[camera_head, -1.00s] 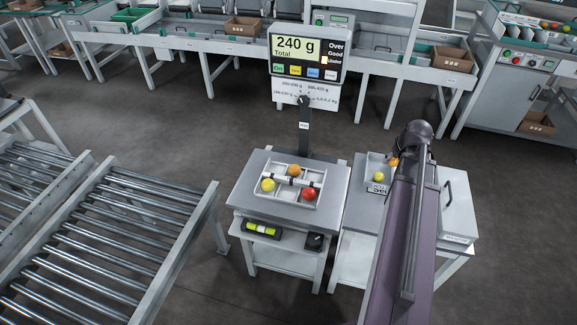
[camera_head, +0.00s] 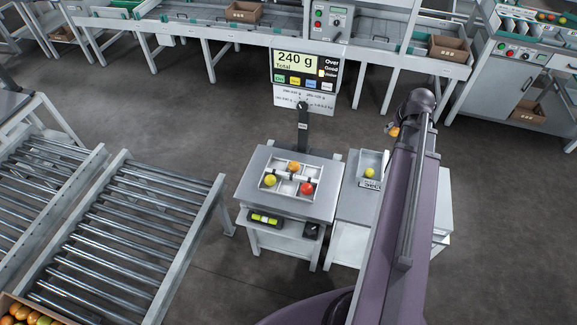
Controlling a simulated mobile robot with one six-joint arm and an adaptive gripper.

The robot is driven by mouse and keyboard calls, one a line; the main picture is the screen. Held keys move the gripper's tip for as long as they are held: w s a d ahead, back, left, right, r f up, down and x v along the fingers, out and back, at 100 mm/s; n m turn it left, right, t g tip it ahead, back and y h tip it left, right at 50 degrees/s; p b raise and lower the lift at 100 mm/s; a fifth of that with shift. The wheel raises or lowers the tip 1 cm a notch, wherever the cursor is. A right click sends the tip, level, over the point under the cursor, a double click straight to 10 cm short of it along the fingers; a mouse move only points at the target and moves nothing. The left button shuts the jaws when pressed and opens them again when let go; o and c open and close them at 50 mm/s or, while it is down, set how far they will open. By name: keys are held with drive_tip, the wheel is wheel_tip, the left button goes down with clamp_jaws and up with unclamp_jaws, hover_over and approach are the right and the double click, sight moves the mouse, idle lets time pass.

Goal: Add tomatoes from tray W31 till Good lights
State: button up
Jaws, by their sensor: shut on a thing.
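A scale (camera_head: 322,200) stands on a small table, with a white divided tray (camera_head: 292,198) on its plate holding a yellow (camera_head: 270,179), an orange (camera_head: 293,167) and a red tomato (camera_head: 306,188). Its display (camera_head: 297,62) reads 240 g; a yellow light shows beside Under. Right of it, a small grey tray (camera_head: 371,160) holds one yellow tomato (camera_head: 370,173); its label is too small to read surely. My gripper (camera_head: 391,130) is shut on an orange tomato (camera_head: 394,133), above and right of the small tray in the picture. My arm mostly hides the fingers.
Roller conveyors (camera_head: 130,235) lie at the left, and a crate of tomatoes (camera_head: 30,312) shows at the lower left corner. A packing line with cardboard boxes (camera_head: 447,47) runs along the back. The scale's post (camera_head: 303,125) stands behind its plate.

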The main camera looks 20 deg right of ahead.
wheel_tip(320, 180, up, 5)
drive_tip(key=p, duration=0.4)
drive_tip(key=shift+r, duration=0.1)
drive_tip(key=shift+d, duration=0.1)
